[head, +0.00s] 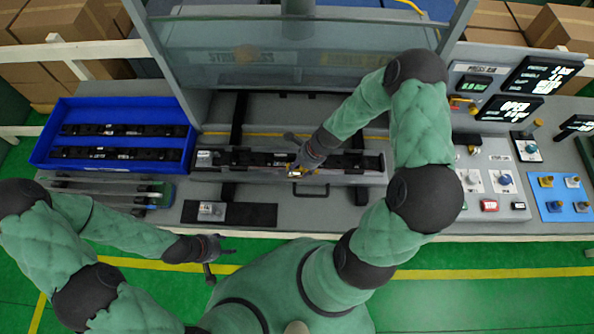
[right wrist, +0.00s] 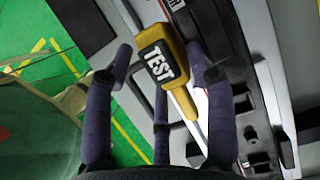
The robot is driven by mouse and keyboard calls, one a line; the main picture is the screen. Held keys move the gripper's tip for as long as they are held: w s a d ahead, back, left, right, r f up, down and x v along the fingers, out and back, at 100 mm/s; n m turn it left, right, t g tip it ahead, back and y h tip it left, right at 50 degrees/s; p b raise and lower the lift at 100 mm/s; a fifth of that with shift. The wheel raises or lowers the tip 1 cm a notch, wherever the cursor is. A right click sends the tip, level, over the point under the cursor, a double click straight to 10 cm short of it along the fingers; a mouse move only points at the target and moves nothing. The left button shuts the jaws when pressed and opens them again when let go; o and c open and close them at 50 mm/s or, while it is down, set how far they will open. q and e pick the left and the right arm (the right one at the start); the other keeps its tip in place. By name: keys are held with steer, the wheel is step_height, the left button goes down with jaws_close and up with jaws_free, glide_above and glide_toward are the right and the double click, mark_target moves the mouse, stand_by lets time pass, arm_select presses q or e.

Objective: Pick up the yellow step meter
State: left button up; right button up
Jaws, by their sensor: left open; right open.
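In the head view the meter (head: 296,174) is a small yellow patch at the front edge of the long dark trim fixture, partly hidden by my right gripper (head: 299,163). My left gripper (head: 214,257) is open and empty, low in front of the bench.
A blue tray (head: 40,150) with dark trim strips stands at the left. A dark mat (head: 258,214) with a small metal block lies at the front. Control panels (head: 505,205) and a blue board (head: 561,216) with knobs are at the right. A clear screen (head: 300,60) stands behind.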

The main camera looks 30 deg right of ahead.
steer(key=shift+x, duration=0.9)
jaws_close()
steer(key=shift+r, duration=0.1)
